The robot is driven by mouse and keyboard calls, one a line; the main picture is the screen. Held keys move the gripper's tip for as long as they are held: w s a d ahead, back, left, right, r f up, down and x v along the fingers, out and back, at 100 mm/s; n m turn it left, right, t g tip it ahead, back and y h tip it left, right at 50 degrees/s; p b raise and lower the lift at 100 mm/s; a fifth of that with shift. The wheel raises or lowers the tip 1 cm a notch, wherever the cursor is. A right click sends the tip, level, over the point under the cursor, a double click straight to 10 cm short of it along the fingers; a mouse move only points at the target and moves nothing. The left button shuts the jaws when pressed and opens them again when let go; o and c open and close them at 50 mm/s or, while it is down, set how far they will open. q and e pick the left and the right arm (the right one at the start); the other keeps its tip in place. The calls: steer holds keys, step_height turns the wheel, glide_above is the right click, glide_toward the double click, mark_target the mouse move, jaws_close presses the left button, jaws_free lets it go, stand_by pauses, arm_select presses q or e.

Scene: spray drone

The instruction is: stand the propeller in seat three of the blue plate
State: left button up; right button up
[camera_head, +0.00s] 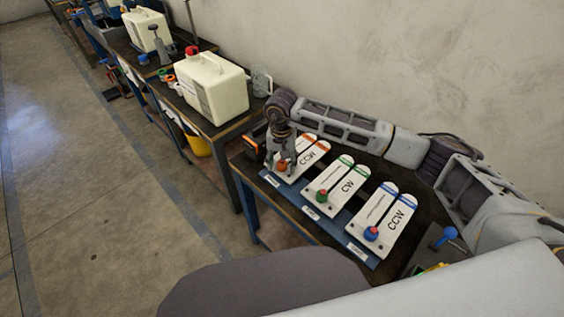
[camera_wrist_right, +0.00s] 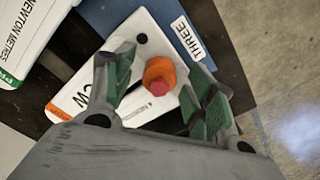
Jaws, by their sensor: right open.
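The propeller (camera_head: 306,151) is white with orange bands and CCW lettering, at the far-left end of the blue plate (camera_head: 294,203). In the right wrist view the propeller (camera_wrist_right: 140,53) has an orange hub with a red top, beside the THREE label (camera_wrist_right: 188,38). My right gripper (camera_head: 283,160) is over that hub. Its green-padded fingers (camera_wrist_right: 160,88) are open, one on each side of the hub, with gaps showing. I cannot tell how fully the hub sits in the seat. My left gripper is not in view.
A green-banded CW propeller (camera_head: 328,184) and a blue-banded CCW propeller (camera_head: 387,219) lie along the same plate. A black and orange device (camera_head: 254,141) is close behind my right gripper. A cream jug (camera_head: 211,88) stands on the neighbouring bench.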

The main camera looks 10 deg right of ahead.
steer(key=shift+r, duration=0.6)
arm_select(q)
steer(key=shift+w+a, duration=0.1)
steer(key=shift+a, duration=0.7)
arm_select(e)
steer(key=shift+r, duration=3.4)
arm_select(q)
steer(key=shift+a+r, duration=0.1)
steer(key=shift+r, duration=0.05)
arm_select(e)
steer(key=shift+r, duration=0.15)
arm_select(q)
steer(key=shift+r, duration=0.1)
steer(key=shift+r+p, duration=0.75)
steer(key=shift+p, duration=0.25)
arm_select(e)
steer(key=shift+r, duration=0.85)
steer(key=shift+a, duration=0.1)
